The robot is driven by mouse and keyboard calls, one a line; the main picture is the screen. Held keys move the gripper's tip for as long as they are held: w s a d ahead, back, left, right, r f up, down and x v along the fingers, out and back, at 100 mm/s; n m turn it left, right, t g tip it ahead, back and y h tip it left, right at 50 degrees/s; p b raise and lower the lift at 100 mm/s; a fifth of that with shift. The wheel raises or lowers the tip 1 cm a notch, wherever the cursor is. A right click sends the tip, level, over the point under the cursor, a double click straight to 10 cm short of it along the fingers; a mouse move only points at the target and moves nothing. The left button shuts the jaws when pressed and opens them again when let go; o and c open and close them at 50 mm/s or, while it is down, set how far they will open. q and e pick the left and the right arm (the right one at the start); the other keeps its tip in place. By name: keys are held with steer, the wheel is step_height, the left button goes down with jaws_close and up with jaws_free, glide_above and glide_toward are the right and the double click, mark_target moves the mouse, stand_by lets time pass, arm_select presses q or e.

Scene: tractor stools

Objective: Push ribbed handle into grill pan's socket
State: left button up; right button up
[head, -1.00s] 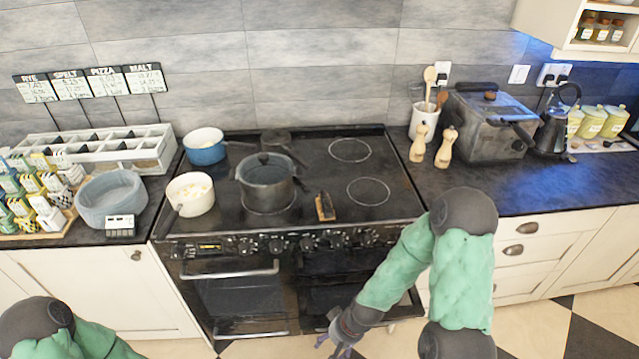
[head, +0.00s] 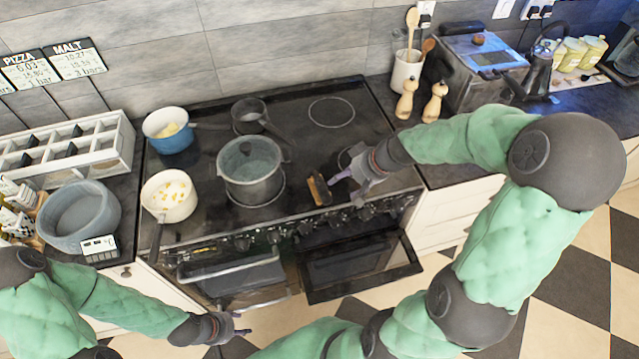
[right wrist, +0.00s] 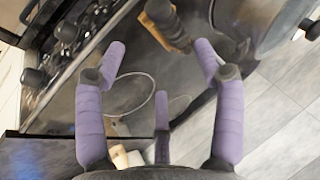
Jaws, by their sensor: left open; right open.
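The ribbed handle (head: 316,187) is dark, with a brown wooden-looking piece beside it, and lies near the front of the black cooker top. It also shows in the right wrist view (right wrist: 165,22), just past my spread fingers and blurred. My right gripper (head: 338,183) is open and empty, low over the cooker top, just right of the handle; contact cannot be told. My left gripper (head: 243,325) is open and empty, low in front of the cooker. I cannot make out the grill pan or its socket in either view.
A lidded grey pot (head: 250,172) stands left of the handle. A small dark pan (head: 249,116), a white pan (head: 169,196) and a blue pan (head: 168,130) also stand on the cooker. A dark oven door (head: 360,265) juts out below the knobs.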

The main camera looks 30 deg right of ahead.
mark_target(328, 192)
steer(key=x, duration=0.2)
steer(key=b+x, duration=0.1)
steer(key=x, duration=0.2)
steer(key=a+x, duration=0.1)
steer(key=x, duration=0.2)
steer(key=shift+s+d+r+b, duration=0.1)
steer(key=shift+s+b, duration=0.05)
steer(key=shift+b, duration=0.25)
steer(key=shift+w+f, duration=0.2)
steer(key=shift+f, duration=0.25)
steer(key=c, duration=1.3)
